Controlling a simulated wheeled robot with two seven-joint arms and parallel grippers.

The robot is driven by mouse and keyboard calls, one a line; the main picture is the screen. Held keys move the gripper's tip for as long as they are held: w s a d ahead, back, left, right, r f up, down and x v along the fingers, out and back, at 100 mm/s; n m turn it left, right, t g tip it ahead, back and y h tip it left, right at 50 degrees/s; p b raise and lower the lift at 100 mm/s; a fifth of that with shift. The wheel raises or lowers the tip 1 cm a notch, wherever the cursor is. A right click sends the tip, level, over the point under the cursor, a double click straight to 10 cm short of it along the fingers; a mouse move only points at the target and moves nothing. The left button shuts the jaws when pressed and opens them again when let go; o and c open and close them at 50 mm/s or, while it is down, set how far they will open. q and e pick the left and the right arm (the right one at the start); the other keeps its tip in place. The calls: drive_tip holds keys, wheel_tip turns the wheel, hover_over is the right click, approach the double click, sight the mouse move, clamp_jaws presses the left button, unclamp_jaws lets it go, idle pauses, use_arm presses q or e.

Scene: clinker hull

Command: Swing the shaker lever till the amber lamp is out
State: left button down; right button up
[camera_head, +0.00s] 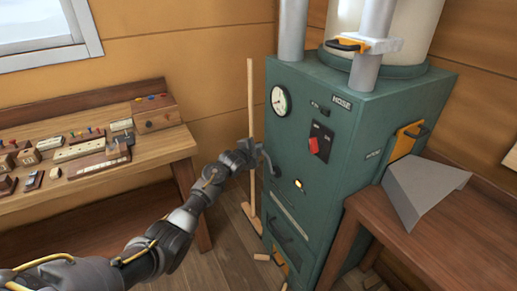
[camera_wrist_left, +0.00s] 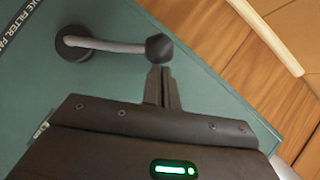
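The shaker lever (camera_head: 268,160) is a bent grey bar on the left face of the green machine (camera_head: 335,135). In the left wrist view the lever (camera_wrist_left: 105,45) runs from a dark round boss to a black knob (camera_wrist_left: 159,48). My left gripper (camera_head: 250,151) is beside the lever. In the left wrist view the gripper's fingers (camera_wrist_left: 161,88) are together, with their tips right at the knob; I cannot tell whether they touch it. Nothing shows between the fingers. The amber lamp (camera_head: 298,183) on the machine's front glows. My right gripper is not in view.
A wooden bench (camera_head: 90,160) with many small parts stands at the left. A wooden broom-like tool (camera_head: 250,100) leans by the wall just behind my left gripper. A second table (camera_head: 440,230) with a grey scoop-like piece (camera_head: 420,190) stands at the right.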

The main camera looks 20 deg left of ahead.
use_arm(q)
drive_tip(key=shift+a, duration=0.15)
drive_tip(key=d+r+p+v, duration=0.1)
drive_tip(key=p+v, duration=0.2)
drive_tip(key=v, duration=1)
drive_tip(key=shift+w+d+r, duration=0.25)
drive_tip(key=shift+d+r, duration=0.1)
drive_tip(key=shift+d, duration=0.3)
drive_tip(key=c, duration=2.1)
unclamp_jaws()
drive_tip(key=shift+c, duration=0.2)
